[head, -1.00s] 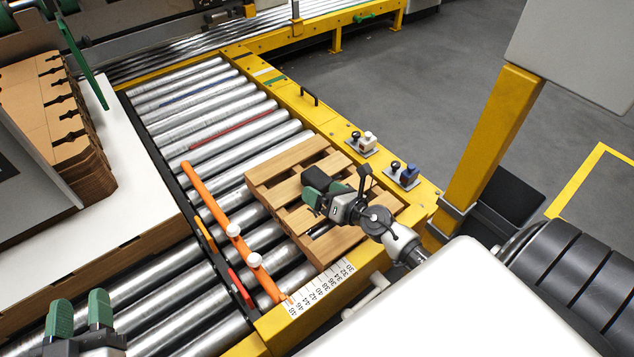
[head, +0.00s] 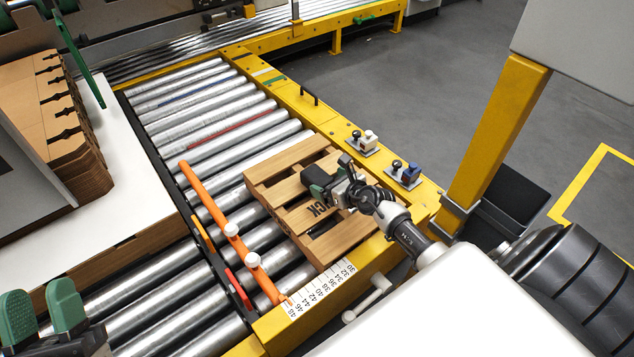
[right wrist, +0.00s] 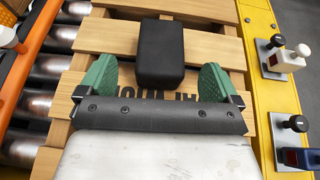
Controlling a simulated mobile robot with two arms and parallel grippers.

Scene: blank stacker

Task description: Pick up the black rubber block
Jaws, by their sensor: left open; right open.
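The black rubber block (right wrist: 160,52) lies on the slats of a wooden pallet (right wrist: 214,42) in the right wrist view. My right gripper (right wrist: 158,80) is open, its green fingers spread to either side of the block's near end. My left gripper (head: 42,313) is open and empty at the lower left, above the rollers.
An orange bar (head: 208,201) with white knobs runs along the pallet's left side. Two switch blocks, one white (head: 370,139) and one blue (head: 411,172), sit on the yellow frame (head: 333,128). A stack of cardboard (head: 72,140) stands at left. Rollers (head: 200,107) behind the pallet are clear.

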